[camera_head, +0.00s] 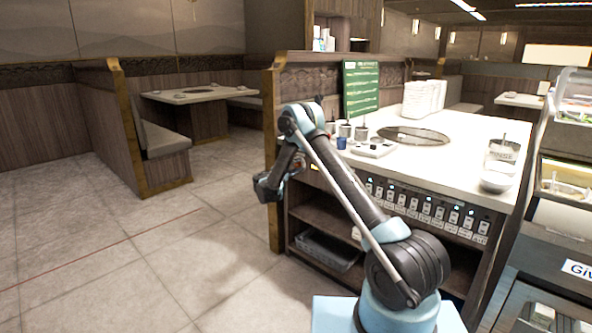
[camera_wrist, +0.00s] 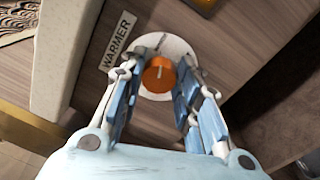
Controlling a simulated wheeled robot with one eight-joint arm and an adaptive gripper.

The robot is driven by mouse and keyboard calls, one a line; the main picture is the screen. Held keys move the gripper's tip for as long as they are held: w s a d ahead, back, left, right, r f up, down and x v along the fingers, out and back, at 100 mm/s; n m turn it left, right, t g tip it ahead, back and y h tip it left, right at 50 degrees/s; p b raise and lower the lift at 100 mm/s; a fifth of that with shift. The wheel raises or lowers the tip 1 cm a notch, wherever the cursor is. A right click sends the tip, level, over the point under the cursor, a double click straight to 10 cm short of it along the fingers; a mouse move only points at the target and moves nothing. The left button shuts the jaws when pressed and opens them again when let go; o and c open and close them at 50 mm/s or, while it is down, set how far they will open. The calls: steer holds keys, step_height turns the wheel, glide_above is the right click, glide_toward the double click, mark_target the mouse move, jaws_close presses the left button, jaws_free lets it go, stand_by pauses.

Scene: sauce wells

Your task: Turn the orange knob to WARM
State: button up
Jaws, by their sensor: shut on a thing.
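The orange knob (camera_wrist: 158,74) sits on a round white dial plate (camera_wrist: 172,44) on a wood panel in the wrist view. A white label reading WARMER (camera_wrist: 117,40) is beside the dial, up and to the left. My gripper (camera_wrist: 160,68) has one finger on each side of the knob and is shut on it. The fingers cover the sides of the dial, and I can read no setting marks.
Shelves below hold a grey bin (camera_head: 325,250). Open tiled floor (camera_head: 150,260) lies to the left, before booth seating.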

steer(key=shift+s+d+f, duration=0.1)
steer(key=shift+f, duration=0.05)
steer(key=o, duration=1)
steer(key=shift+o, duration=0.3)
steer(key=v, duration=1.2)
